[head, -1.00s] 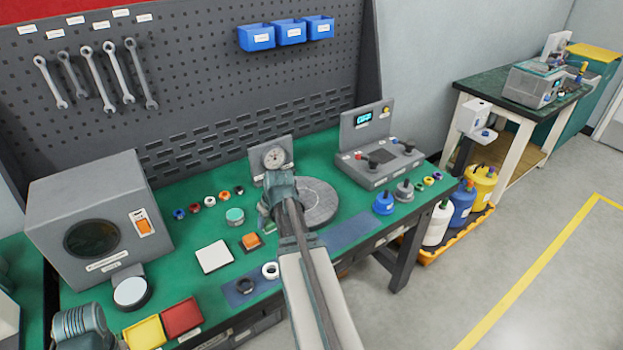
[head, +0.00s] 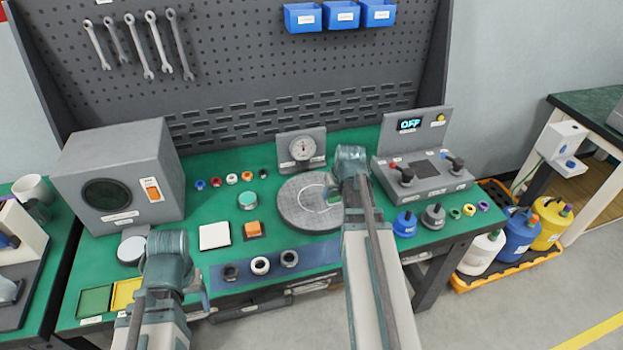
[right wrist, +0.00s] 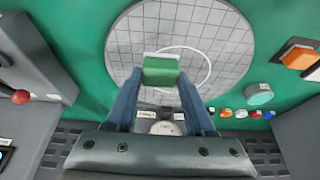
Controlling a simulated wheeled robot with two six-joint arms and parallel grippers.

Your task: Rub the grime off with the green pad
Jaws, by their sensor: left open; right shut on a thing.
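The green pad (right wrist: 162,69), with a pale edge, is between the fingertips of my right gripper (right wrist: 160,75) in the right wrist view. The gripper is shut on it. Below it is the round grey plate (right wrist: 125,45) with a grid; I cannot tell if the pad touches it. A thin white curved line (right wrist: 209,68) shows on the plate beside the pad. No clear grime shows. In the head view my right gripper (head: 334,194) is over the right part of the plate (head: 295,212). My left gripper (head: 204,292) is open at the bench's front, partly hidden by its wrist.
A dial gauge (head: 301,149) stands behind the plate. A control box (head: 425,178) reading OFF stands right of it. An orange button (head: 252,229), a white square (head: 214,236) and a blue strip with rings (head: 320,255) lie left and in front. A grey box (head: 130,165) stands at left.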

